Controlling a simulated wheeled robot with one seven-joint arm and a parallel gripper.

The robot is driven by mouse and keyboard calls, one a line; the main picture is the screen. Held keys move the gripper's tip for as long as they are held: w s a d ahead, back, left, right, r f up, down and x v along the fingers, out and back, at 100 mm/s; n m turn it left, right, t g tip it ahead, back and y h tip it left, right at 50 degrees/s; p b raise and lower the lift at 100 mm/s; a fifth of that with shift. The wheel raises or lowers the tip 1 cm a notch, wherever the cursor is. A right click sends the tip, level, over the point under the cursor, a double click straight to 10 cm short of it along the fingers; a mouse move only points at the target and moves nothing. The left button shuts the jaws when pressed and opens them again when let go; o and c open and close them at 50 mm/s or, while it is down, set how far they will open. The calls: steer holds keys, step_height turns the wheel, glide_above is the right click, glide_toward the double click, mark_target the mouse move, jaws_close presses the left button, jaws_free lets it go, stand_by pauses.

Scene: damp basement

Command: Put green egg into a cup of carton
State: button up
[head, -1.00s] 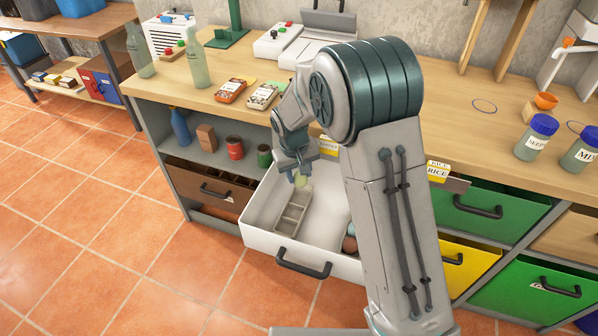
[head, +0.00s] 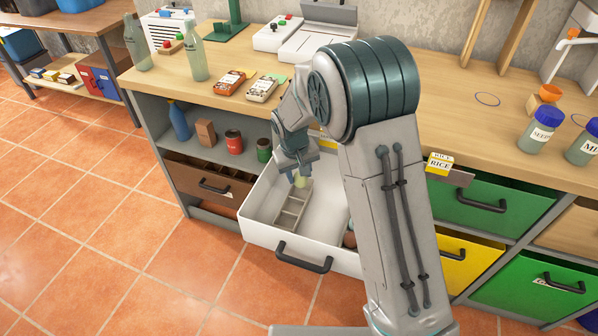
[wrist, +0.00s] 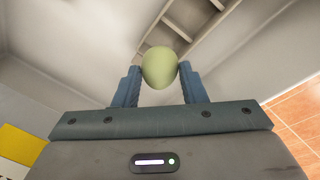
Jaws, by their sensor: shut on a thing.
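My gripper (head: 298,174) is shut on the pale green egg (wrist: 160,67), which sits between both fingertips in the wrist view. In the head view the egg (head: 301,182) shows just under the fingers, over the far end of the carton. The grey carton (head: 291,212) is a narrow tray with a row of square cups. It lies inside the open white drawer (head: 262,228). In the wrist view part of the carton (wrist: 181,31) shows beyond the egg. I cannot tell how high the egg is above the cups.
A brownish round thing (head: 349,240) lies in the drawer's right part, mostly hidden by my arm. The wooden counter (head: 225,98) above holds two bottles, packets and jars. A brown drawer (head: 207,185) stands left, green and yellow drawers right. Tiled floor in front is clear.

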steer(key=shift+f+b, duration=0.9)
steer(key=shift+f, duration=0.45)
steer(key=o, duration=1.1)
steer(key=shift+c, duration=0.2)
steer(key=shift+r+p, duration=2.65)
steer(key=shift+r, duration=1.4)
